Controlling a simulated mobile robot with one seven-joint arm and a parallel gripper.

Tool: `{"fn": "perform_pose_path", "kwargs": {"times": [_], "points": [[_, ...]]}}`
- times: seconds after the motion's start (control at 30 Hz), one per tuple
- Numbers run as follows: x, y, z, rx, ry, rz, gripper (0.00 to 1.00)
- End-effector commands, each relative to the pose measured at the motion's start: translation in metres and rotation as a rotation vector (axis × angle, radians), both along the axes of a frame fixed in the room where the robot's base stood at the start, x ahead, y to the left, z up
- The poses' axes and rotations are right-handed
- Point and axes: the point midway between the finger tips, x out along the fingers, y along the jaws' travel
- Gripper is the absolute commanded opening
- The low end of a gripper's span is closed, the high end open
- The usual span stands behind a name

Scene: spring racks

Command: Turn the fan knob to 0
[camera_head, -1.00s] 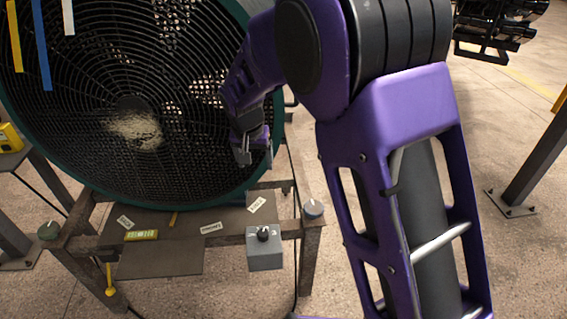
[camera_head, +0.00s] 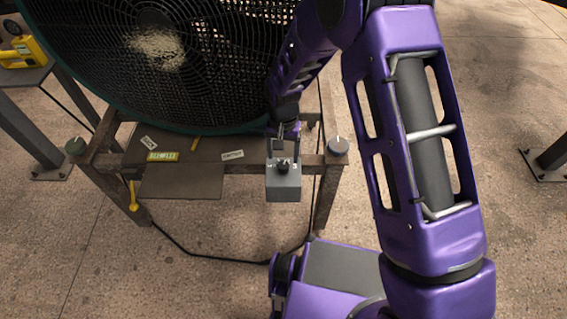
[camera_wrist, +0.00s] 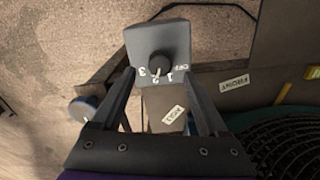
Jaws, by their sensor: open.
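The fan knob (camera_wrist: 160,62) is a small black dial on a grey control box (camera_wrist: 176,39). Around it are the white marks 3, 2, 1 and OFF. Its pale pointer seems to face the 2. In the head view the knob (camera_head: 283,166) sits on the box (camera_head: 284,188) at the front of the fan stand. My gripper (camera_wrist: 161,77) is open and empty. Its fingers reach to either side of the knob, with a clear gap on both sides. In the head view my gripper (camera_head: 283,152) is at the box, just behind the knob.
The large fan (camera_head: 180,70) stands behind on a rusty metal stand (camera_head: 325,205). A yellow device (camera_head: 28,48) is on a side table.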

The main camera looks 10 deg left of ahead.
Motion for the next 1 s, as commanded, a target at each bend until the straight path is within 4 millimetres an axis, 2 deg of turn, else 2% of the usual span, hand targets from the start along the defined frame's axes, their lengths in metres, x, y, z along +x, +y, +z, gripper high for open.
{"fn": "perform_pose_path", "kwargs": {"times": [0.03,0.1,0.3,0.67,1.0], "points": [[-0.001,0.0,-0.012,-0.002,0.003,0.0,0.77],[0.0,0.0,-0.023,-0.001,0.001,0.0,0.77],[0.0,0.0,-0.043,0.0,0.0,-0.001,0.77],[0.0,0.0,-0.047,0.0,-0.001,-0.001,0.77],[0.0,0.0,-0.047,0.0,-0.001,-0.001,0.15]]}}
